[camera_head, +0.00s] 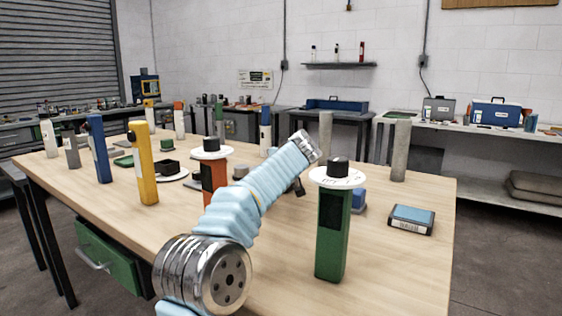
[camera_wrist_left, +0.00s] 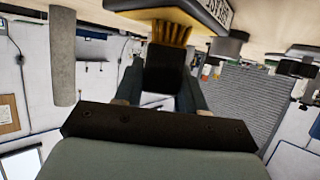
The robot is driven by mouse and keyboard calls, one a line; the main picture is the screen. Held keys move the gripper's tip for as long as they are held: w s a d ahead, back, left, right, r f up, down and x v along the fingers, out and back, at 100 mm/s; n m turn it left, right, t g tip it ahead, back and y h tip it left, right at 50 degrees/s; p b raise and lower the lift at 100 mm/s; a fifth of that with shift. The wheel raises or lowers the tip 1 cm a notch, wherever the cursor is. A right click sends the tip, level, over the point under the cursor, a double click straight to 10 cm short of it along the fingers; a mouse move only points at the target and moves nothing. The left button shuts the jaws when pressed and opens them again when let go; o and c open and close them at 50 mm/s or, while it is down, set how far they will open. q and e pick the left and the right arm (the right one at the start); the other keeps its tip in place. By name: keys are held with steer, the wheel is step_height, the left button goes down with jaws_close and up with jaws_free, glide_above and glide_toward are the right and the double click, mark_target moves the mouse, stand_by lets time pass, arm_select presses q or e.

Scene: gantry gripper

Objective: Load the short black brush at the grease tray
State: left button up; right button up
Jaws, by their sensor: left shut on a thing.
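The short black brush (camera_wrist_left: 165,72) has amber bristles (camera_wrist_left: 171,33) and sits between the dark fingers of my left gripper (camera_wrist_left: 160,85), which is shut on it. In the left wrist view, which looks upside down, the bristle tips meet or nearly meet a dark tray (camera_wrist_left: 207,12) with a tan inner surface and a partly readable white label. I cannot tell whether they touch. In the head view my blue-sleeved left arm reaches over the table, and the gripper and brush are mostly hidden behind it. My right gripper is not in view.
A green post (camera_head: 332,235) with a white disc stands close right of my arm, and an orange post (camera_head: 208,185) stands behind it. Yellow (camera_head: 145,170) and blue (camera_head: 99,150) posts stand left. A blue-topped box (camera_head: 411,219) lies right. The table's front right is clear.

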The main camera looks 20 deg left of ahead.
arm_select(q)
steer(key=shift+f, duration=0.1)
step_height(320, 180, up, 5)
steer(key=p, duration=0.4)
steer(key=shift+p, duration=0.35)
step_height(320, 180, up, 2)
steer(key=shift+r+p, duration=0.1)
steer(key=shift+p, duration=0.3)
